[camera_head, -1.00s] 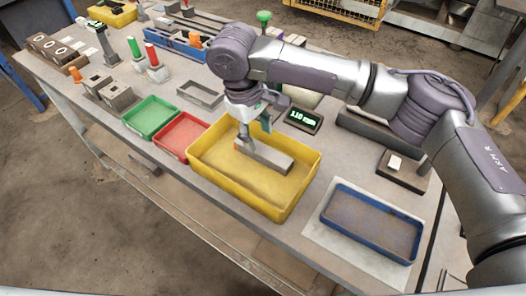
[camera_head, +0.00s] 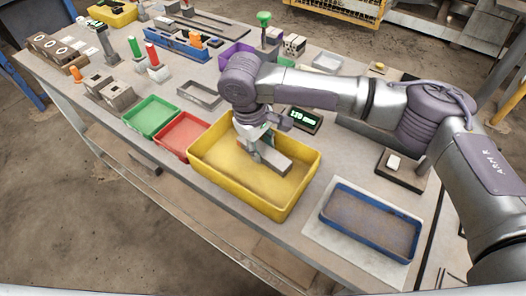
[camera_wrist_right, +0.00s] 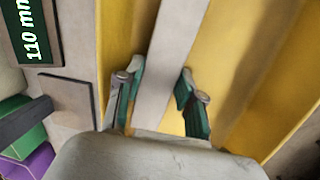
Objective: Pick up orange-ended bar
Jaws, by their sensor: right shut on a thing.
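A plain grey bar (camera_head: 279,164) is in the yellow tray (camera_head: 231,187). My right gripper (camera_head: 262,148) is over the tray, shut on this bar near its left end. In the right wrist view the bar (camera_wrist_right: 172,45) runs between the two green-padded fingers (camera_wrist_right: 162,72). No orange end shows on the part of the bar in view; the part under the gripper is hidden. I cannot tell whether the bar touches the tray floor. My left gripper is not in view.
Red (camera_head: 181,136) and green (camera_head: 151,117) trays stand left of the yellow one. A blue tray (camera_head: 370,222) is at the right front. A display (camera_head: 305,118) stands just behind the yellow tray. A blue rack (camera_head: 178,46) with an orange piece is farther back.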

